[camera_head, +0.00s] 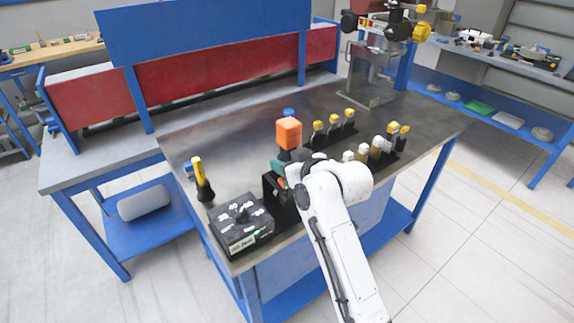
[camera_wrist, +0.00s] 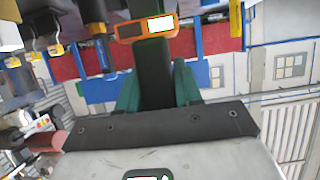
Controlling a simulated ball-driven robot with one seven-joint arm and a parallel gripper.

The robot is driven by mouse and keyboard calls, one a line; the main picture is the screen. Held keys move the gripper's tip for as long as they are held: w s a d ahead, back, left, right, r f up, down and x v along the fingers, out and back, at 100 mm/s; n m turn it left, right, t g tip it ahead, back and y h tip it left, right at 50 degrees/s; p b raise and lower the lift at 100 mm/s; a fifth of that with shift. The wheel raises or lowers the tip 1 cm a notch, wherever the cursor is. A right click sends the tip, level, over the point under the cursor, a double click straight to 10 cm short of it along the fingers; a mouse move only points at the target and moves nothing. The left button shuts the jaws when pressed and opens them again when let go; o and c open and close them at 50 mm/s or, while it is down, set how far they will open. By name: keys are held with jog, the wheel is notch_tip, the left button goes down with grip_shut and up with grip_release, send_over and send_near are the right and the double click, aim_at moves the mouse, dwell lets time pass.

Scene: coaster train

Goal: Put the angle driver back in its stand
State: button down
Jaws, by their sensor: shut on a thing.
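The angle driver shows as a tool with an orange block (camera_head: 289,132) on a black body, upright above the middle of the table in the head view. In the wrist view its black handle (camera_wrist: 153,75) stands between my gripper's teal fingers (camera_wrist: 157,92), with the orange part (camera_wrist: 147,27) beyond them. My gripper is shut on the handle; in the head view my gripper (camera_head: 281,168) is partly hidden behind my white wrist. A black holder (camera_head: 277,190), which may be the stand, is just below and left of my wrist. The driver's lower end is hidden.
A black box with white labels (camera_head: 240,226) sits at the front left corner. A yellow-and-black tool (camera_head: 201,178) stands at the left edge. Several yellow-topped tools stand in a back row (camera_head: 333,127) and a right row (camera_head: 382,146). The table (camera_head: 245,120) is bare behind.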

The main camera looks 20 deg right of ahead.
jog(key=shift+w+a+r, duration=0.15)
jog(key=shift+w, duration=0.25)
jog(key=shift+w+a+r, duration=0.1)
jog(key=shift+w+r, duration=0.05)
jog(key=shift+w, duration=0.25)
dwell(0.4)
jog(key=shift+f+b, duration=0.6)
jog(key=shift+f, duration=0.3)
dwell(1.4)
